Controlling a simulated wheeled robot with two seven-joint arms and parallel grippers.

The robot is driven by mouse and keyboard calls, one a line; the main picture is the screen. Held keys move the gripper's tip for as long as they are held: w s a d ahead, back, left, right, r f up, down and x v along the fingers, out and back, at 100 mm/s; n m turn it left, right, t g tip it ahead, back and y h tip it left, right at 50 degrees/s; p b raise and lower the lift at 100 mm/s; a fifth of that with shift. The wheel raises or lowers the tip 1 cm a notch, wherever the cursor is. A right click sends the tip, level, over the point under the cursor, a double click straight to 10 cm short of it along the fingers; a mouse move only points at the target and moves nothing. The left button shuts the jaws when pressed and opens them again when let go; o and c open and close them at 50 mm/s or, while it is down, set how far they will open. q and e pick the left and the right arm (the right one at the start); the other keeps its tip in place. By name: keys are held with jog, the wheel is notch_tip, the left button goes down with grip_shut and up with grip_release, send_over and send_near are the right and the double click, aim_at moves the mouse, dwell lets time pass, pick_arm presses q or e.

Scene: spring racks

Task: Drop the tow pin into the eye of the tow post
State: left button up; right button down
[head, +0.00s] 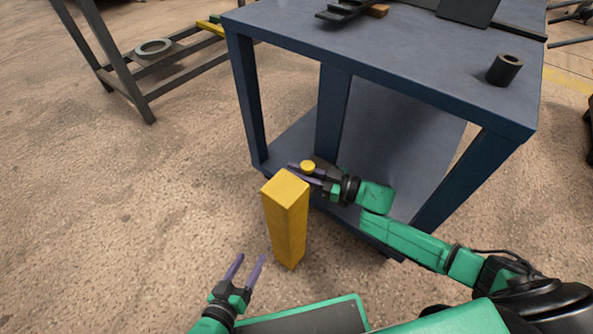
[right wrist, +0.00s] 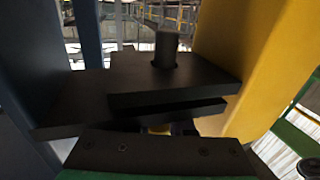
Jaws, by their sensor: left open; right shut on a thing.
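The tow post (head: 287,225) is a square yellow column standing on the floor, in the middle of the head view. Its yellow side fills the right of the right wrist view (right wrist: 245,60). I cannot make out its eye. My right gripper (head: 295,170) is shut on the pin, just behind the post's top in the head view. In the right wrist view a dark round shaft (right wrist: 166,48) juts from dark plates; how it relates to the eye is unclear. My left gripper (head: 252,257) is open and empty, in front-left of the post.
A blue table (head: 400,50) with a lower shelf stands behind the post, close to my right arm. A black hollow cylinder (head: 504,69) stands on its top. A dark rack (head: 160,75) holding a grey ring (head: 153,47) is at upper left. Floor left of the post is clear.

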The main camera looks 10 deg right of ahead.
jog(key=shift+r+p, duration=1.1)
jog(key=shift+p, duration=0.2)
jog(key=shift+p, duration=0.5)
dwell(0.6)
jog(key=shift+f+b, duration=0.95)
jog(key=shift+f, duration=0.25)
jog(key=c, duration=1)
grip_release()
jog(key=shift+o, duration=1.4)
jog(key=shift+s, duration=0.1)
jog(key=shift+f, duration=0.1)
